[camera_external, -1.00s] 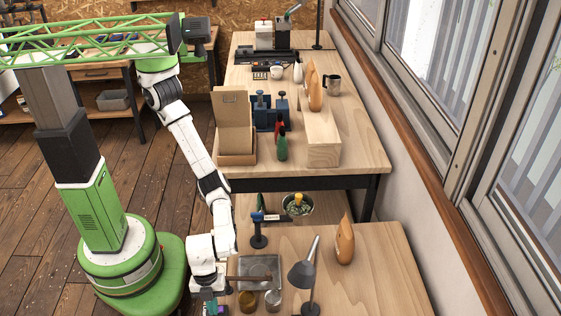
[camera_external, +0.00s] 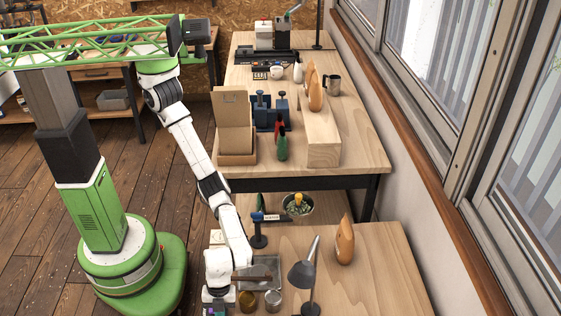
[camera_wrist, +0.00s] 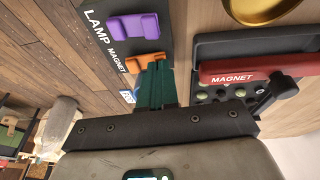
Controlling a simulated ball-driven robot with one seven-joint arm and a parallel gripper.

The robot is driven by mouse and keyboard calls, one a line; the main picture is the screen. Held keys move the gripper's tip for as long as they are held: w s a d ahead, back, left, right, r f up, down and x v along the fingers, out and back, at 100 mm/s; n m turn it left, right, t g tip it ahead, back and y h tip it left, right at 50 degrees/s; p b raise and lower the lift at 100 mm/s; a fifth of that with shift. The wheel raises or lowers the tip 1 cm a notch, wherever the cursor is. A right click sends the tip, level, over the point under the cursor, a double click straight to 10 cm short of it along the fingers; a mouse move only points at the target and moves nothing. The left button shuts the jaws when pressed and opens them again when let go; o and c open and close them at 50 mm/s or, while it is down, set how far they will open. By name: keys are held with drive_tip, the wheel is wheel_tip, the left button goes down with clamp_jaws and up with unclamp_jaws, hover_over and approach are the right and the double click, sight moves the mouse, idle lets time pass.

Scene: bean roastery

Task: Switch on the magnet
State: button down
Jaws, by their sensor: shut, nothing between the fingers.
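In the wrist view a black panel (camera_wrist: 93,42) carries a purple rocker switch (camera_wrist: 134,27) by the word LAMP and an orange rocker switch (camera_wrist: 145,62) by the word MAGNET. My gripper (camera_wrist: 158,70) is shut and empty, its green fingers side by side. The fingertips overlap the near edge of the orange switch; I cannot tell whether they touch it. A red bar labelled MAGNET (camera_wrist: 245,70) lies across a dark tray (camera_wrist: 212,47) on the right, with several greenish beans around it. In the external view my gripper is low at the bench's front left corner, its fingers mostly hidden.
A blue-topped stand (camera_external: 259,230) is at the bench's back left. The bench's right side is clear.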

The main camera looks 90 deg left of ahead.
drive_tip(key=shift+f, duration=0.1)
drive_tip(key=shift+s, duration=0.1)
drive_tip(key=shift+s+p, duration=0.1)
drive_tip(key=shift+p, duration=0.3)
drive_tip(key=shift+s+r+p, duration=0.2)
drive_tip(key=shift+s+p, duration=0.25)
drive_tip(key=shift+s, duration=0.2)
drive_tip(key=shift+r, duration=0.1)
drive_tip(key=r+p, duration=0.3)
drive_tip(key=r, duration=0.1)
drive_tip(key=shift+w+p, duration=0.3)
drive_tip(key=shift+w, duration=0.05)
drive_tip(key=w+v, duration=0.2)
drive_tip(key=v, duration=0.7)
drive_tip(key=shift+r+b, duration=0.15)
drive_tip(key=shift+b, duration=0.3)
drive_tip(key=shift+a, duration=0.15)
